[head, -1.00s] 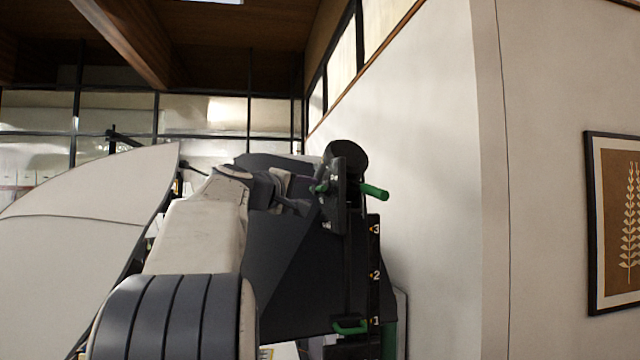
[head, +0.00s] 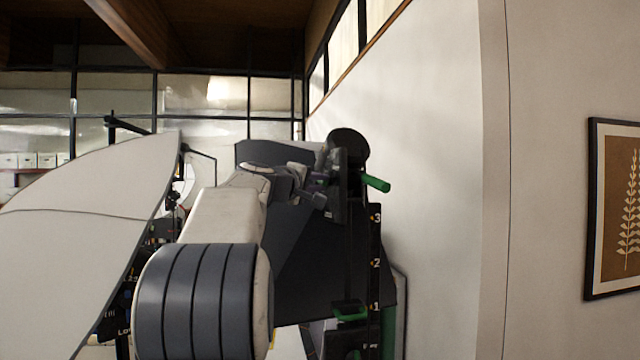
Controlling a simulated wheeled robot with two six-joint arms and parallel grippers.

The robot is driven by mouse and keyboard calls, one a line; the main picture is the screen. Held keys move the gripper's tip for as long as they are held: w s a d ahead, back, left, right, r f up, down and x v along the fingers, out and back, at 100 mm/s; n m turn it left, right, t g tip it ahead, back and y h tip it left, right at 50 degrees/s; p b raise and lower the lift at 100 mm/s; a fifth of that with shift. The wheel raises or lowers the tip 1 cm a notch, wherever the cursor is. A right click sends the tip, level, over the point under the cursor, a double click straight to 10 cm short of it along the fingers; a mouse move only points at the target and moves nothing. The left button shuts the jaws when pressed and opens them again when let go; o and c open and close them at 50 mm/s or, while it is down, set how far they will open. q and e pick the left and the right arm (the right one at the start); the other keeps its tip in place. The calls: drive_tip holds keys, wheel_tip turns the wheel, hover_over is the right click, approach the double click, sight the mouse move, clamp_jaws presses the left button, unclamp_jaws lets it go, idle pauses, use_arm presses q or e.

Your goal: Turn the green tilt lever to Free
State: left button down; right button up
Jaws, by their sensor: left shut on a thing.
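A dark plate (head: 338,186) stands upright under a round black knob or disc. A green handle (head: 376,183) sticks out to the right of it, tilted slightly down. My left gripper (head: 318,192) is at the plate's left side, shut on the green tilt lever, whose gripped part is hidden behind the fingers. The plate's markings are too dark to read, so the lever's setting cannot be told. My right gripper is not in view.
A second green handle (head: 350,313) sits lower, beside a black scale (head: 375,262) marked 1, 2, 3. A dark panel (head: 308,265) stands behind my arm. A large pale curved panel (head: 75,240) fills the left. A white wall (head: 430,160) is close on the right.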

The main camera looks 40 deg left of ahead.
use_arm(q)
drive_tip(key=shift+r+n+g+h+p, duration=0.3)
drive_tip(key=shift+r+n+g+p, duration=0.3)
drive_tip(key=shift+n+g+p, duration=0.35)
drive_tip(key=c, duration=0.8)
unclamp_jaws()
drive_tip(key=shift+c, duration=0.2)
drive_tip(key=shift+s, duration=0.15)
